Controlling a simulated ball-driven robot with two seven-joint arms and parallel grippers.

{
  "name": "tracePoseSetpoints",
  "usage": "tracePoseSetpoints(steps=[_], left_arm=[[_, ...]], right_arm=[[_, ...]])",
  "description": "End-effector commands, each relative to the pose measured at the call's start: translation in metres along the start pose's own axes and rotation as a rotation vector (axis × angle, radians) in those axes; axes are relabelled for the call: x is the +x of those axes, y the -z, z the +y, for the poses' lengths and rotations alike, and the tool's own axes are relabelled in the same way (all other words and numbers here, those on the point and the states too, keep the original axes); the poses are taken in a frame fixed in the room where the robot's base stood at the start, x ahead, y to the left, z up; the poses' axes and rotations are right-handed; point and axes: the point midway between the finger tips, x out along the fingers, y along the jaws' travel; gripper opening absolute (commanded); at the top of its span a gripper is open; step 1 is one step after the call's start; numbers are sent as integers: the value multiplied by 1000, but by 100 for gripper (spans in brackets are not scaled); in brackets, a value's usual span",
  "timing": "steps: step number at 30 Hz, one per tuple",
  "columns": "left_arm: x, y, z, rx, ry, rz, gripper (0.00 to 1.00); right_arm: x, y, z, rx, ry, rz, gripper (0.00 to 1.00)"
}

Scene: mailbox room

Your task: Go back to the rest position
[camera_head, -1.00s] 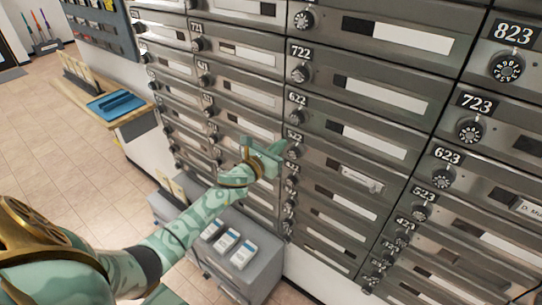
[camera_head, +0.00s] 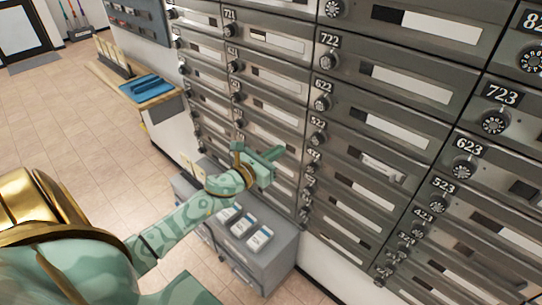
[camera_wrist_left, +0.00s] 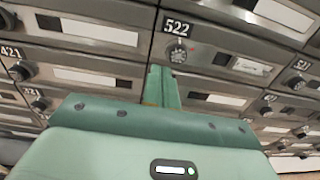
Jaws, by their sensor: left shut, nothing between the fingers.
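My left gripper (camera_head: 272,155) is green and reaches out from the lower left in the head view. Its fingers are shut together with nothing between them, in front of the mailbox wall. In the left wrist view the shut fingers (camera_wrist_left: 162,88) point toward the mailbox door labelled 522 (camera_wrist_left: 205,58), just below its dial (camera_wrist_left: 177,52). They look apart from the door. My right gripper is not in view.
The wall of grey mailboxes (camera_head: 390,100) with dials fills the right side. A grey cabinet (camera_head: 262,262) with several white-labelled items stands below my left forearm. A wooden ledge (camera_head: 158,98) holds a blue tray (camera_head: 147,84). Tiled floor at left is clear.

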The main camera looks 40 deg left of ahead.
Motion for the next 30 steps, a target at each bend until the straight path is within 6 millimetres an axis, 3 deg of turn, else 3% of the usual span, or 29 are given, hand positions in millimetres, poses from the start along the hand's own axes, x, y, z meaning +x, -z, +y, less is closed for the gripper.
tracePoseSetpoints(steps=[4, 12, 14, 17, 19, 23, 24, 26, 30], left_arm=[[-15, 1, 0, -1, 0, 1, 0], [-19, 0, 0, -12, 0, 0, 0], [-18, 0, 0, -57, -2, 0, 0], [-19, 7, 7, -281, -31, 11, 0], [-25, 42, 24, -578, -109, 65, 0], [-61, 158, 40, -1204, -370, 177, 0], [-76, 192, 39, -1356, -458, 198, 0], [-103, 241, 35, -1558, -599, 219, 0], [-181, 343, 11, -1930, -961, 224, 0]], right_arm=[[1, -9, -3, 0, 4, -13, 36], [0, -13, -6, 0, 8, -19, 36], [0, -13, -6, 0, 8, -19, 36], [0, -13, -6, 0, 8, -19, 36], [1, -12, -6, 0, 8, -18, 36], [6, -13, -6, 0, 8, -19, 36], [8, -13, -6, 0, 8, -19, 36], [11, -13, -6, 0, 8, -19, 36], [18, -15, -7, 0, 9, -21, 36]])
